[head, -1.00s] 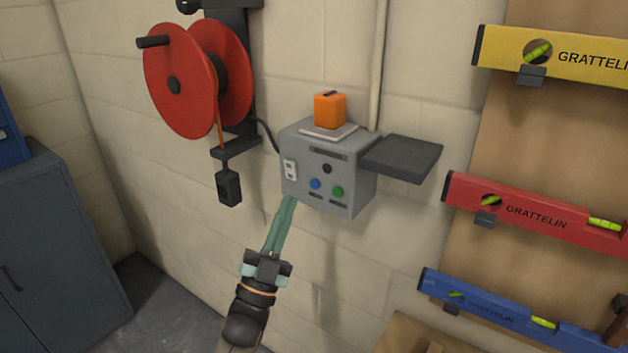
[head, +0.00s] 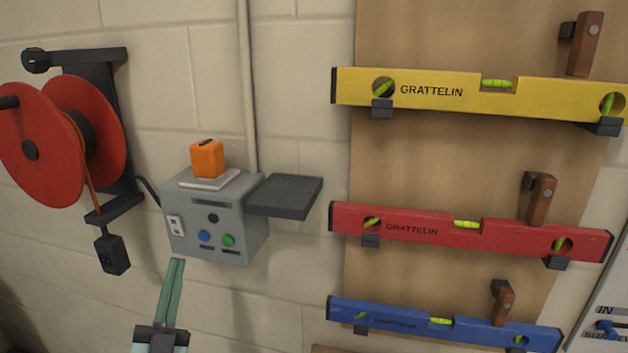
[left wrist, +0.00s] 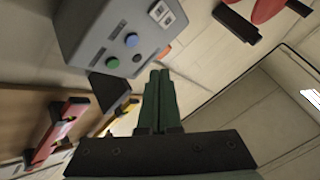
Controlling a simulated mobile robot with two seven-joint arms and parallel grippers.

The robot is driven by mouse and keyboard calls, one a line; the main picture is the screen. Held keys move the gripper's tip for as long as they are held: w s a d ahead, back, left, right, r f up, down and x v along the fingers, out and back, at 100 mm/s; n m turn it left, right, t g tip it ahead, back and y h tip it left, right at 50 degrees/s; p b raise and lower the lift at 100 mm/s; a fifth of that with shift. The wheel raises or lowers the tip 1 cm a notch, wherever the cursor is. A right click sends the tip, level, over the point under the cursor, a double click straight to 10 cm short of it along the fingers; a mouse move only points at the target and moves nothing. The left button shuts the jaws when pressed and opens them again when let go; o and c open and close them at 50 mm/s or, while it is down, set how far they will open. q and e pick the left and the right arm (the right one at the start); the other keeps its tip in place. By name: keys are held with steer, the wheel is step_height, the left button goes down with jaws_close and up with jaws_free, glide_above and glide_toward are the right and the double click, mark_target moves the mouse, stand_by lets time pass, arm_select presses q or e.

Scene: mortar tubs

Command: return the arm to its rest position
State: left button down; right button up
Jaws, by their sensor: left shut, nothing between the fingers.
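My left gripper (head: 176,264) shows at the lower left of the head view, its long green fingers pressed together with nothing between them. Its tips are just below the grey control box (head: 245,248) on the wall and look apart from it, though the gap in depth is hard to judge. In the left wrist view the shut fingers (left wrist: 160,75) point toward the space beside the same box (left wrist: 85,45). The box front has a black knob, a blue button, a green button and a white socket. My right gripper is not in view.
An orange block (head: 207,159) sits on a pale pad atop the box. A dark shelf (head: 284,196) juts out at its right. A red cable reel (head: 45,150) hangs at left with a black plug (head: 112,254) below. Yellow (head: 440,92), red (head: 410,224) and blue (head: 400,318) levels hang at right.

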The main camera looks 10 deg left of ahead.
arm_select(q)
steer(key=s+d+f+n+g+h+p, duration=0.1)
steer(key=d+f+n+g+p, duration=0.15)
steer(key=f+g, duration=0.45)
steer(key=s+d+f+n+g+h+p, duration=0.15)
steer(key=d+f, duration=0.25)
steer(key=f, duration=0.6)
steer(key=s+d+f+g+p, duration=0.1)
steer(key=s+d+f+g, duration=0.2)
steer(key=s+f, duration=0.4)
steer(key=s+d+f+g+p, duration=0.2)
steer(key=s+d+f+g, duration=0.1)
steer(key=s+f+g, duration=0.3)
steer(key=shift+s+d+f+n+h, duration=0.25)
steer(key=shift+s+f+n+h, duration=0.35)
steer(key=shift+s, duration=0.55)
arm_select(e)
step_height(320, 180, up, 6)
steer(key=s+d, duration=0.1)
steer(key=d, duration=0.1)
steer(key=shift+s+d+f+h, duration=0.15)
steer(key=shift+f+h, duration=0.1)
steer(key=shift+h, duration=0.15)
arm_select(q)
steer(key=shift+w, duration=0.1)
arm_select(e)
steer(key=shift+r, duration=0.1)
